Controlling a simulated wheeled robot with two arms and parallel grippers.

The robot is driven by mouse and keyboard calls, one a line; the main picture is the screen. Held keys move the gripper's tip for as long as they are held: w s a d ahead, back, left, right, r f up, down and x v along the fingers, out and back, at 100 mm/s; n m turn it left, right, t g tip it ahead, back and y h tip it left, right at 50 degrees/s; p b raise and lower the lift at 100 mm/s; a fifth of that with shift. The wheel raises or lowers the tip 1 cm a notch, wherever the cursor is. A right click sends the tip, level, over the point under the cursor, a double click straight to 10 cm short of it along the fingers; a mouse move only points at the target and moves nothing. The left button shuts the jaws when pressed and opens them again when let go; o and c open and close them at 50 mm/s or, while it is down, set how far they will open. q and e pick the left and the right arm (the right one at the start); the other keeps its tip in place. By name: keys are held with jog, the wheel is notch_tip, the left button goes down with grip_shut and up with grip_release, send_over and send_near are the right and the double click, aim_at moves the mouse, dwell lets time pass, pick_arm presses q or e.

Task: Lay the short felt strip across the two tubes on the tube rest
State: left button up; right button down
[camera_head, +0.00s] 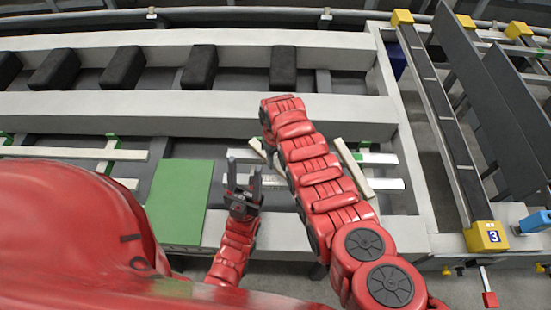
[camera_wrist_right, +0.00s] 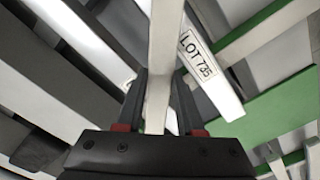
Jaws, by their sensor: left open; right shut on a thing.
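My right gripper (camera_wrist_right: 158,98) is shut on a cream strip (camera_wrist_right: 163,45), which I take for the short felt strip; a pale end (camera_head: 256,147) shows left of my right arm in the head view. My right arm hides that gripper and most of the strip there. In the wrist view the strip is above or beside a white tube (camera_wrist_right: 206,62) labelled LOT 735; contact cannot be told. Two white tubes (camera_head: 380,158) (camera_head: 387,184) run sideways on the tube rest with green supports (camera_head: 366,146). My left gripper (camera_head: 243,185) is open and empty, near the tubes' left ends.
Another cream strip (camera_head: 355,168) lies slantwise over the tubes right of my arm. A green panel (camera_head: 180,202) is left of my left gripper. More white bars (camera_head: 75,152) lie farther left. Black blocks (camera_head: 122,69) stand at the back; a yellow-ended rail (camera_head: 447,150) is right.

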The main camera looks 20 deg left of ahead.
aim_at(275, 161)
jog(key=shift+f+b, duration=0.55)
jog(key=shift+b, duration=0.05)
jog(key=shift+c, duration=2.2)
grip_release()
jog(key=shift+r, duration=0.1)
jog(key=shift+w+r, duration=0.1)
jog(key=shift+r, duration=0.45)
jog(key=shift+r+b, duration=0.35)
jog(key=shift+r, duration=0.45)
notch_tip(275, 161, up, 4)
jog(key=shift+r+b, duration=0.2)
jog(key=shift+b, duration=0.9)
notch_tip(275, 161, up, 10)
jog(key=p, duration=0.6)
jog(key=shift+p, duration=0.3)
